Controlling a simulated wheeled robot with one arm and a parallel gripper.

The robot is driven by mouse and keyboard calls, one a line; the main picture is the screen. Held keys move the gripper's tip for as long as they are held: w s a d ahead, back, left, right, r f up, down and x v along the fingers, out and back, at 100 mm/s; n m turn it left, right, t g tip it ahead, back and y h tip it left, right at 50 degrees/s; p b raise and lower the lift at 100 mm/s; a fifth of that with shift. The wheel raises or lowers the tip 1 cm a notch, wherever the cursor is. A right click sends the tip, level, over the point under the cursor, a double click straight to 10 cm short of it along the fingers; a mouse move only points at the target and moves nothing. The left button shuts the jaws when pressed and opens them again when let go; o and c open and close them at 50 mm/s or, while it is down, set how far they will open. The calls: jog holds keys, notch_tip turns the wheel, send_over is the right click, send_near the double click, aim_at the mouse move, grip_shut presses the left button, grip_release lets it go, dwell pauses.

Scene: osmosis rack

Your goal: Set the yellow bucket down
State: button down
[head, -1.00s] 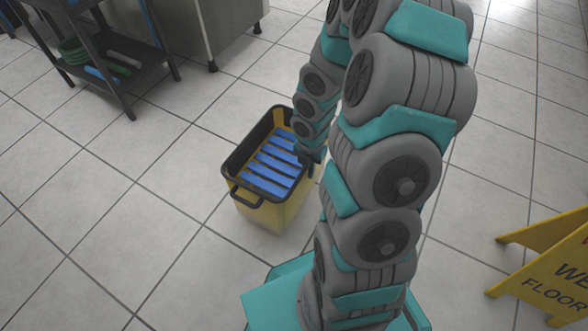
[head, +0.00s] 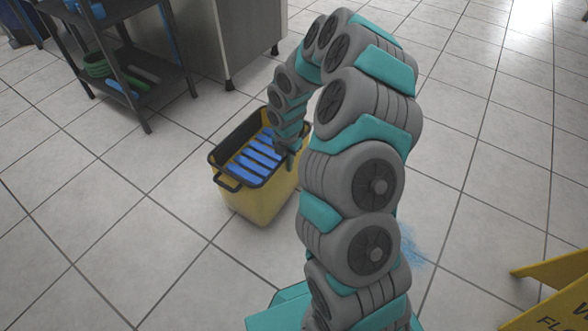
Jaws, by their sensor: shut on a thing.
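The yellow bucket (head: 262,204) has a black rim, a black handle on its near left side and blue slats inside its top. It is in the middle of the head view, upright, over the tiled floor. My gripper (head: 288,150) is at the bucket's right rim and is shut on it. My arm hides part of the bucket's right side, and the fingertips are hard to make out. I cannot tell whether the bucket's base touches the floor.
A dark shelf cart (head: 140,80) with green and blue items stands at the upper left, beside a grey metal cabinet (head: 215,45). A yellow wet-floor sign (head: 555,300) is at the lower right. A blue patch (head: 408,245) lies on the floor right of my arm. Tiles left of the bucket are clear.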

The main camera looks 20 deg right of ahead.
jog(key=shift+w+f+b, duration=0.15)
jog(key=shift+f+b, duration=0.15)
jog(key=shift+f, duration=1.45)
jog(key=c, duration=1)
grip_release()
notch_tip(320, 180, up, 12)
jog(key=shift+a+r+p, duration=0.1)
jog(key=shift+p, duration=0.6)
jog(key=s+a+r+m, duration=0.3)
jog(key=s+r+m, duration=0.3)
jog(key=s+r, duration=0.25)
jog(key=s+a+r+m, duration=0.2)
jog(key=s+r+m, duration=0.45)
jog(key=s, duration=0.35)
jog(key=s+r+m, duration=0.1)
jog(key=s+m, duration=0.3)
jog(key=s, duration=0.1)
jog(key=s+r+m+g, duration=0.1)
jog(key=s+m, duration=0.3)
jog(key=s, duration=0.2)
jog(key=s+r+m, duration=0.1)
jog(key=s+m, duration=0.3)
jog(key=s, duration=0.2)
jog(key=shift+s+a+r+m+g, duration=0.1)
jog(key=shift+s+a+m+g, duration=0.05)
jog(key=shift+a+m+g, duration=0.2)
